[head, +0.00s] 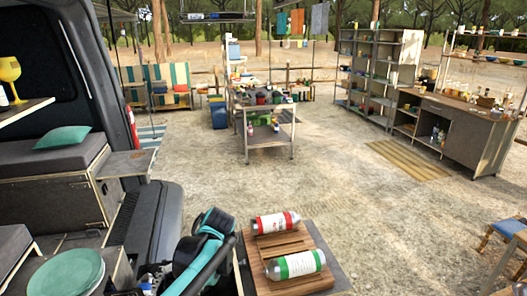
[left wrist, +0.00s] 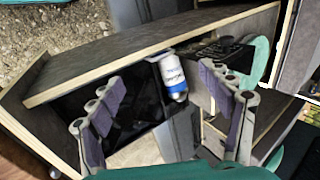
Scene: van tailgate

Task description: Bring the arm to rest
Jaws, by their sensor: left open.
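My left arm (head: 205,250), teal and black, reaches in at the bottom middle of the head view, beside the van's rear edge. Its fingertips are not clear there. In the left wrist view my left gripper (left wrist: 160,88) is open, its two purple-padded fingers spread wide with nothing held between them. A white and blue container (left wrist: 172,80) shows beyond the fingers, between them in the picture and apart from the pads. My right gripper is not in view.
A wooden tray (head: 262,268) carries a red-labelled bottle (head: 277,222) and a green-labelled bottle (head: 296,265), both lying down. Teal plates (head: 66,273) lie at lower left. The wrist view shows a wood-edged panel (left wrist: 150,50) close by. Open gravel (head: 330,190) lies beyond the tray.

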